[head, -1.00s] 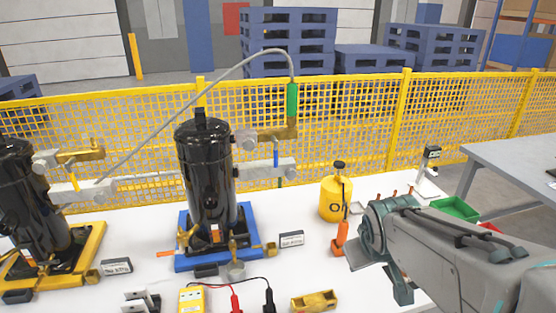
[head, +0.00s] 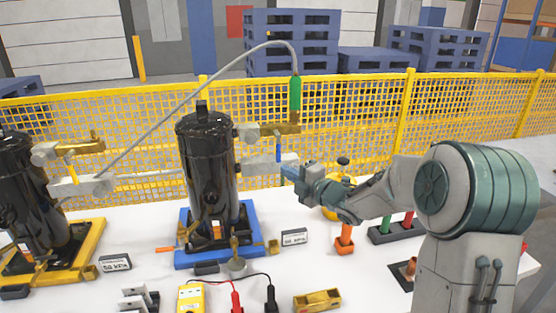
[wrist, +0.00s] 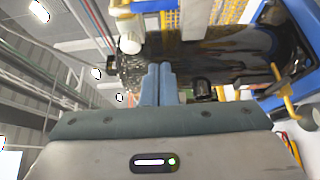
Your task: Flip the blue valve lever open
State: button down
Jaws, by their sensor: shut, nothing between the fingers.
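The blue valve lever (head: 278,147) hangs downward below the brass valve (head: 284,128), to the right of the middle black compressor (head: 210,175). The brass valve joins the upper grey fitting at the compressor's top right. My gripper (head: 289,172) is shut and empty, pointing left. In the head view its tips appear just below and right of the lever's lower end, overlapping the end of the lower grey fitting (head: 262,166). I cannot tell whether they touch. The wrist view shows the closed fingers (wrist: 158,85) in front of the black compressor; I cannot clearly pick out the lever there.
A grey hose (head: 190,93) arches from the green coupling (head: 295,93) above the valve to the left compressor (head: 30,190). A pressure label (head: 294,237), an orange tool (head: 345,235) and a yellow meter (head: 191,298) are on the white table. Yellow mesh fencing (head: 350,120) stands behind.

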jog(key=shift+a, duration=0.1)
jog(key=w+a+p, duration=0.3)
jog(key=w+p, duration=0.1)
jog(key=w, duration=0.4)
jog(key=shift+w+a, duration=0.35)
dwell(0.3)
